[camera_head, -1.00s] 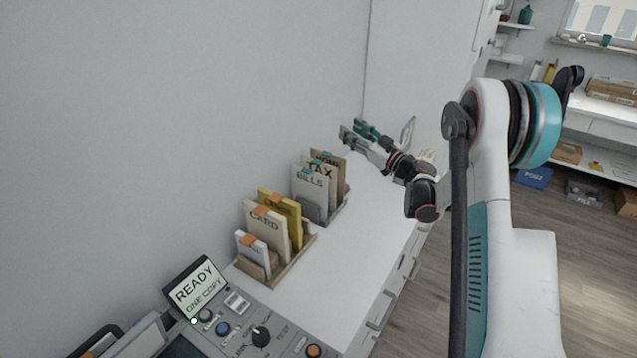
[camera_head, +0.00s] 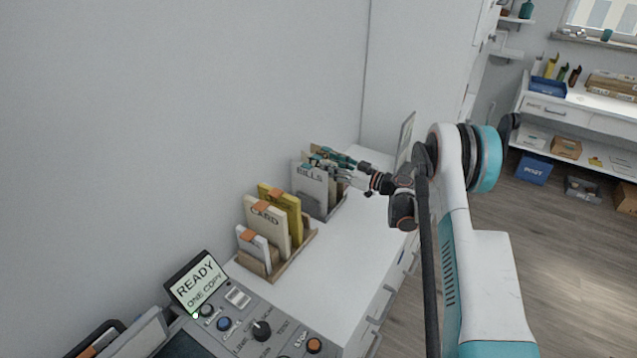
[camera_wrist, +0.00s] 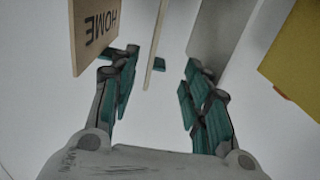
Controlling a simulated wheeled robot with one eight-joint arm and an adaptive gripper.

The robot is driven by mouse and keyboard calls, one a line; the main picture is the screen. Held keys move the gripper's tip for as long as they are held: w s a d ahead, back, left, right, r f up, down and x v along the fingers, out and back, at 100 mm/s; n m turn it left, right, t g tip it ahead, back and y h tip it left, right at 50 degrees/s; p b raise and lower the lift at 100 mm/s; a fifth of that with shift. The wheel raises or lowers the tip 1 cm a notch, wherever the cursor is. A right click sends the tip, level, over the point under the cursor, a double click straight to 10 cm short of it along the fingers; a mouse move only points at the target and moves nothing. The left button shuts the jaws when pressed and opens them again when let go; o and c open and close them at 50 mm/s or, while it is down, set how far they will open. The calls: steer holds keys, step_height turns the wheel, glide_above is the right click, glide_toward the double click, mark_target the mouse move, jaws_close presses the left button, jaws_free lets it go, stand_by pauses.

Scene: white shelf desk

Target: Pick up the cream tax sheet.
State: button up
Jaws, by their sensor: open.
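The cream tax sheet (camera_wrist: 154,45) shows in the wrist view as a thin upright edge with a small teal tab (camera_wrist: 159,64). My gripper (camera_wrist: 158,75) is open, with one finger on each side of this edge and a gap on both sides. In the head view my gripper (camera_head: 322,160) is over the far sorter and covers most of the tax sheet, so its lettering is hidden. The tan HOME sheet (camera_wrist: 95,30) stands left of my left finger in the wrist view. The grey BILLS sheet (camera_wrist: 218,35) stands beyond my right finger and also shows in the head view (camera_head: 309,186).
A wooden sorter (camera_head: 290,262) nearer me holds the CARD sheet (camera_head: 266,228), a yellow sheet (camera_head: 284,208) and a small white one. A control panel with a READY screen (camera_head: 196,283) is in front. The white desktop (camera_head: 325,265) right of the sorters is clear.

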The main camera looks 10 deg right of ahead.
mark_target(317, 157)
steer(key=shift+b+x, duration=0.9)
steer(key=shift+x, duration=2.25)
steer(key=shift+w+d+r, duration=0.1)
steer(key=shift+d, duration=0.05)
jaws_close()
